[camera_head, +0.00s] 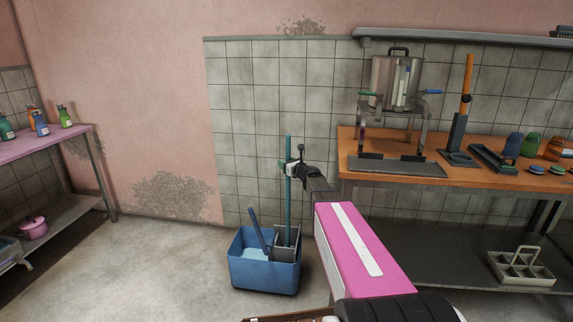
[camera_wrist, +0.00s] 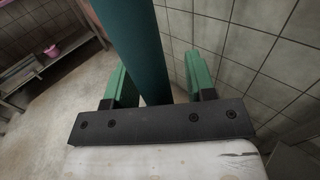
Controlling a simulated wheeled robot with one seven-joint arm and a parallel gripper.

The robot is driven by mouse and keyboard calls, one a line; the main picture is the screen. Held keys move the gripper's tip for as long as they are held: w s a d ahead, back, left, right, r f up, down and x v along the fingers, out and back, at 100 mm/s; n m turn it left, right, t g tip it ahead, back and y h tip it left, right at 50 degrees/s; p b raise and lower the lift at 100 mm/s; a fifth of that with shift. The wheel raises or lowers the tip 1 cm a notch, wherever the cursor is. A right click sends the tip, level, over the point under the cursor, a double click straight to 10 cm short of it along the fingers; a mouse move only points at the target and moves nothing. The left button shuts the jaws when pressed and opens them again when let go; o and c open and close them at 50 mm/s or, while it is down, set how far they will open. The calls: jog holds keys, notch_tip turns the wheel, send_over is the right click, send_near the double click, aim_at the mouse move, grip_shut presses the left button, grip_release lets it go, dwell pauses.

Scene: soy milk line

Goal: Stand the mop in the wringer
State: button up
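The mop shows as a teal pole (camera_head: 288,210), standing close to upright. Its lower end goes down into the grey wringer (camera_head: 286,242) at the right side of the blue bucket (camera_head: 262,275); the mop head is hidden inside. My gripper (camera_head: 292,170) is at the upper part of the pole. In the wrist view the teal pole (camera_wrist: 139,50) passes between the two green fingers of my gripper (camera_wrist: 161,85). A gap shows between the pole and the right finger, so the fingers look open around it.
A blue lever (camera_head: 257,228) leans up from the bucket. An orange-topped workbench (camera_head: 372,172) with a steel pot (camera_head: 396,80) stands to the right. A pink-topped table (camera_head: 50,146) with bottles is at the far left. The floor left of the bucket is clear.

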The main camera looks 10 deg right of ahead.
jog(key=v, duration=1.2)
jog(key=s+a+f+n+g, duration=1)
jog(key=s+n, duration=0.3)
jog(key=n, duration=0.3)
jog(key=s+d+f+n+g+h, duration=0.2)
jog(key=s+f+n+g+h, duration=0.1)
jog(key=s+n, duration=0.4)
jog(key=s+d+f+n+g+h, duration=0.2)
jog(key=s+d+f+n+h, duration=0.1)
jog(key=s+f+n+h, duration=0.2)
jog(key=s+f+n, duration=0.2)
jog(key=s, duration=0.1)
jog(key=shift+n+g, duration=0.3)
jog(key=shift+g, duration=0.1)
